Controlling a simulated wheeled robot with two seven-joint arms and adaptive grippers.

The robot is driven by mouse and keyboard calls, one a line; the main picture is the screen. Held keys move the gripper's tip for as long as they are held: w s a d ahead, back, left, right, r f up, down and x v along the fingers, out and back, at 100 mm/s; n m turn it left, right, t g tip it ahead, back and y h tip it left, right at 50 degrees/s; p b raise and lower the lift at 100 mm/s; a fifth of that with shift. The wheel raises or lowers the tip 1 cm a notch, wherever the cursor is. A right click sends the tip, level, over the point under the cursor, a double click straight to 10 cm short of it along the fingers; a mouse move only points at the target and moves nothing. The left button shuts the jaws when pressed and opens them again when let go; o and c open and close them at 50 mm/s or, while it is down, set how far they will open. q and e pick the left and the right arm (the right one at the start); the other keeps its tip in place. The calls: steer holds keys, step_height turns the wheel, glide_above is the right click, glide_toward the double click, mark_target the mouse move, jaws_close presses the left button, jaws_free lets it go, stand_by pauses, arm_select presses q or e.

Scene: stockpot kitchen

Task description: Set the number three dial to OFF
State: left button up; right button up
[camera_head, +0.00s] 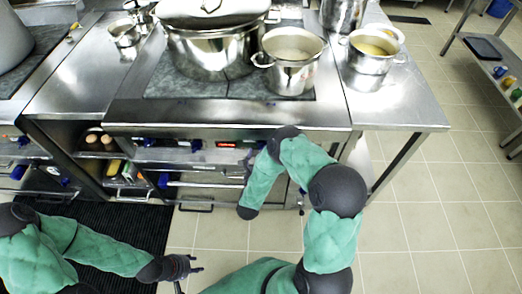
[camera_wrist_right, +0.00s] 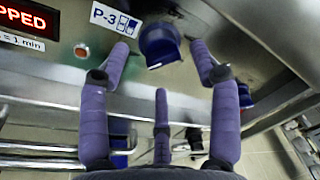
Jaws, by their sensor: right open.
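The number three dial (camera_wrist_right: 160,42) is a blue knob on the steel front panel, beside a white P-3 label (camera_wrist_right: 115,19) in the right wrist view. My right gripper (camera_wrist_right: 160,62) is open, with two purple fingers on either side of the dial and a third below it. The fingertips look apart from the knob, with nothing held. In the head view my right arm reaches the stove front and hides much of this part of the panel. My left gripper (camera_head: 190,274) hangs low over the floor, fingers spread and empty.
Other blue dials (camera_head: 195,145) line the stove front, with handrails below. A red display (camera_wrist_right: 40,20) reading "PPED" is left of the label. A large pot (camera_head: 212,55) and a smaller pot (camera_head: 290,75) stand on the stove. The floor (camera_head: 420,220) to the right is clear.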

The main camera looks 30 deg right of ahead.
steer(key=shift+x, duration=1.65)
steer(key=c, duration=1.1)
steer(key=shift+c, duration=0.2)
